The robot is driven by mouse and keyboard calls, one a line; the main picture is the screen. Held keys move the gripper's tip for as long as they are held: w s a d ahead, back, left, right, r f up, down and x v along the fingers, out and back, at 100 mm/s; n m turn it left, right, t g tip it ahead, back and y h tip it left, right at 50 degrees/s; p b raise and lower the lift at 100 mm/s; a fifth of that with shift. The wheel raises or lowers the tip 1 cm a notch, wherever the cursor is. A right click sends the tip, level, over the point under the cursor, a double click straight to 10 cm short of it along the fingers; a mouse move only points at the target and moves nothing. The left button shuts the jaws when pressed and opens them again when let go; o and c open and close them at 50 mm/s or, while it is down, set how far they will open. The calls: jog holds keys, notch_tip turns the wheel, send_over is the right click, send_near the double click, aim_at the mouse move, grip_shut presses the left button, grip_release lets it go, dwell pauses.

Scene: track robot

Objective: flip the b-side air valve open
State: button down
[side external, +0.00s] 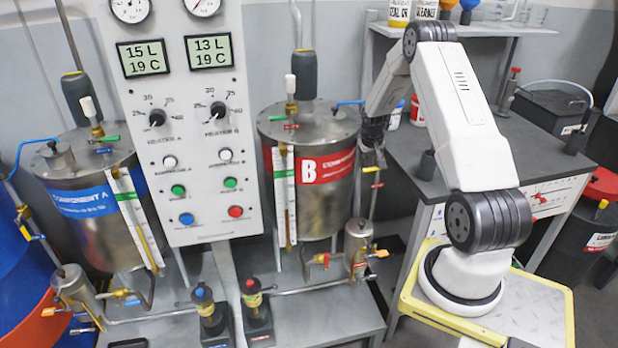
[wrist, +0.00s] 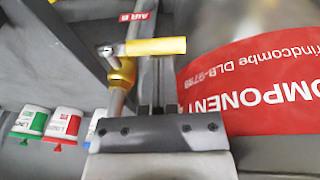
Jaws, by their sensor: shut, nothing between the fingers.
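The b-side air valve has a yellow lever (wrist: 158,46) on a brass body (wrist: 122,76), set on a thin pipe. In the wrist view the lever lies crosswise to the pipe, pointing right. A red "AIR B" tag (wrist: 138,17) is on the pipe beyond it. The yellow lever (side external: 372,169) also shows small in the side view, beside tank B (side external: 325,207). My gripper (side external: 375,150) is shut and empty, close to the lever. In the wrist view its dark fingers (wrist: 158,88) reach toward the lever's underside. I cannot tell whether they touch.
Tank B's red-labelled wall (wrist: 250,85) is close on the right in the wrist view. Bottles (wrist: 65,122) stand at its left. The grey bench (side external: 455,145) is right of the valve pipe. The control panel (side external: 185,120) stands left of tank B.

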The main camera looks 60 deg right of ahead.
aim_at(366, 169)
jog(key=shift+w+a+f+g+h, duration=0.1)
jog(key=shift+a+f+g+h, duration=0.05)
jog(key=shift+f+g+h, duration=0.4)
jog(key=shift+g+h, duration=0.15)
jog(key=shift+w+a+f, duration=0.15)
jog(key=shift+f, duration=1.65)
jog(key=shift+s+d+f, duration=0.3)
jog(key=shift+f, duration=0.35)
jog(key=shift+s+d+f, duration=0.3)
jog(key=shift+f, duration=0.35)
jog(key=shift+f+g+h, duration=0.1)
jog(key=shift+g+h, duration=0.2)
jog(key=shift+d, duration=0.1)
